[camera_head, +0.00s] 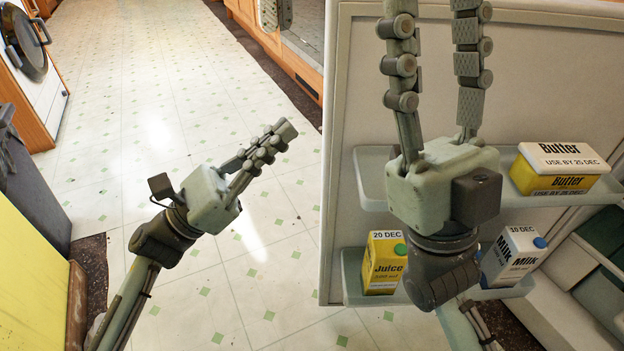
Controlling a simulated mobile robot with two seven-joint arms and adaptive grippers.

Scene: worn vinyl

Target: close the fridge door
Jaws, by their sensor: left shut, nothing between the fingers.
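The fridge door (545,75) stands open on the right, its pale inner face and door shelves towards me. A butter pack (563,168) is on the upper shelf; a juice carton (383,262) and a milk carton (513,257) are on the lower one. My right gripper (434,20) is in front of the inner face, its fingers pointing up and spread apart, empty; the tips run to the top picture edge. I cannot tell whether it touches the door. My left gripper (281,133) is shut and empty over the floor, left of the door's edge.
The tiled floor (150,80) is clear to the left and behind. A white washing machine (30,60) is at the upper left, a yellow panel (30,285) at the lower left. Wooden cabinets (263,30) line the back. Part of the fridge body (560,318) shows at lower right.

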